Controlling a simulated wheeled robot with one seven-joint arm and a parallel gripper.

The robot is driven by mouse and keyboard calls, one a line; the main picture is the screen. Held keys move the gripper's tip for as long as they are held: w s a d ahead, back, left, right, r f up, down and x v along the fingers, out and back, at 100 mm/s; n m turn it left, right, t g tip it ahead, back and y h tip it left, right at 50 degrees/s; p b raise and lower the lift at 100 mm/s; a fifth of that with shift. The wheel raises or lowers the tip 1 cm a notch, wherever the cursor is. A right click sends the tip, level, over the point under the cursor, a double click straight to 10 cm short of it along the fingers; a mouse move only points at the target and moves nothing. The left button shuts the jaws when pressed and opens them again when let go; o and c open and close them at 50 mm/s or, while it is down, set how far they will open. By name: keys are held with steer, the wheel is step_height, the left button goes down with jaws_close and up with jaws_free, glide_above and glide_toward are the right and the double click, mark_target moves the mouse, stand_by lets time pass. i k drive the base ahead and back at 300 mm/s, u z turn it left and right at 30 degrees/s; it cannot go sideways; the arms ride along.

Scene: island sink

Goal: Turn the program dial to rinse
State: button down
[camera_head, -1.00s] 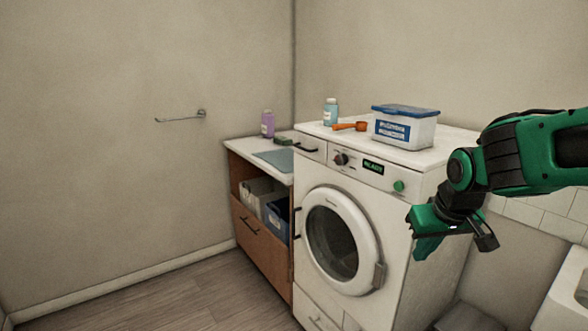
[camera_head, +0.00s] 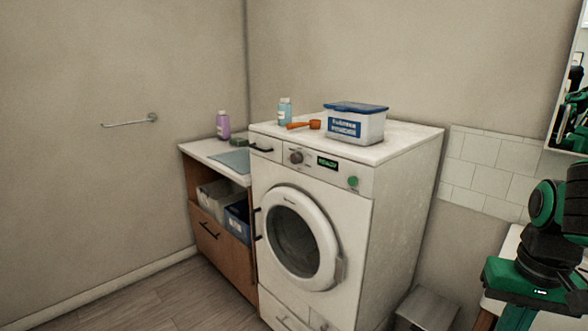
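The white washing machine (camera_head: 320,215) stands in the middle of the head view with its round door closed. Its program dial (camera_head: 296,157) is a small dark knob on the front panel, left of the lit display (camera_head: 328,162). The display's green text is too small to read surely, and so is the dial's setting. A round green button (camera_head: 353,182) sits at the panel's right.
A white tub with a blue lid (camera_head: 355,123), an orange scoop (camera_head: 304,125) and a blue bottle (camera_head: 285,111) are on the machine top. A wooden cabinet (camera_head: 231,261) adjoins its left. A grey bin (camera_head: 427,308) stands right of the machine. Floor is clear at front left.

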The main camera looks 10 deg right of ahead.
mark_target(296, 158)
steer(key=u, duration=0.25)
steer(key=k, duration=0.9)
steer(key=u, duration=0.8)
steer(key=i, duration=1)
steer(key=z, duration=0.05)
